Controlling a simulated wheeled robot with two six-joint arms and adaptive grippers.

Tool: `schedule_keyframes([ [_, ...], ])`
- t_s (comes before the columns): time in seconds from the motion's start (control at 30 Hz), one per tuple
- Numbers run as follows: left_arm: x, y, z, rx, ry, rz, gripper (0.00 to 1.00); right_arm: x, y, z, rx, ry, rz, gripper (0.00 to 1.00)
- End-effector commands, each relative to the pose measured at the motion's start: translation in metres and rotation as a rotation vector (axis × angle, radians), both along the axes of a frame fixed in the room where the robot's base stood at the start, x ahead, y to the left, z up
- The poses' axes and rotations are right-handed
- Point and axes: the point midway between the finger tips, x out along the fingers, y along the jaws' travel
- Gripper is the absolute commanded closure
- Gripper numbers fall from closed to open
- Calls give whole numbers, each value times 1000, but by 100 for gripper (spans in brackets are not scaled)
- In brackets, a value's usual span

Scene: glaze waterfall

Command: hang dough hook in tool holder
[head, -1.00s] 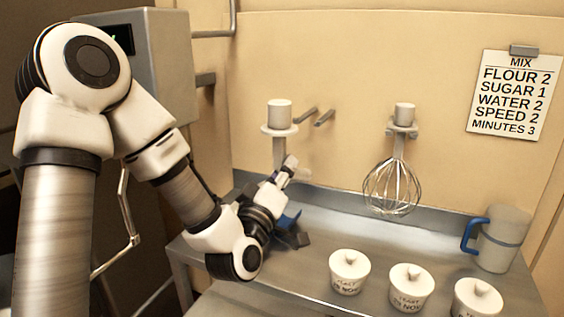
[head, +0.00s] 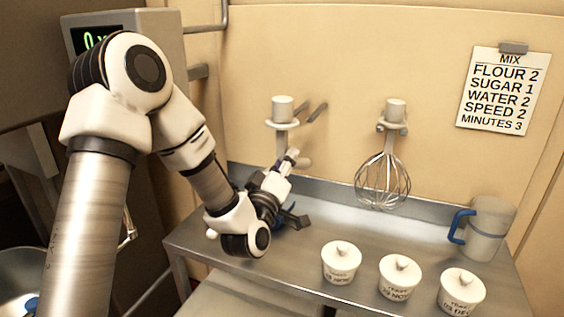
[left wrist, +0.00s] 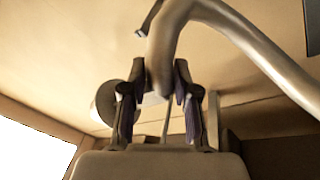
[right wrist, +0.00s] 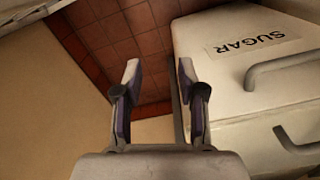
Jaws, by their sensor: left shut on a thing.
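My left gripper (head: 288,168) is shut on the dough hook. The hook's white cap (head: 282,108) and round collar stand upright above the gripper in the head view. The thick curved metal of the hook (left wrist: 172,40) passes between the fingers in the left wrist view (left wrist: 158,98). The tool holder's bare prongs (head: 317,112) stick out of the wall close to the right of the cap; whether they touch the hook I cannot tell. The lower hook is mostly hidden by the gripper. My right gripper (right wrist: 158,95) is open and empty.
A whisk (head: 382,180) hangs on the wall to the right. Several lidded white pots (head: 341,262) and a blue-handled jug (head: 488,232) stand on the steel counter (head: 225,245). A recipe sheet (head: 504,90) is on the wall. The right wrist view shows a sugar bin (right wrist: 230,75).

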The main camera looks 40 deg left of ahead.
Motion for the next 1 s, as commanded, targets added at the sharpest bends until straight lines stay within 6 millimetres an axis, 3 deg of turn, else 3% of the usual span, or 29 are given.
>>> schedule_keyframes([
  [0.6,44,11,-2,2,-4,0,100,0,0,8,0,0,0,60],
  [1.0,51,12,-3,1,-4,0,100,0,0,9,0,0,0,60],
])
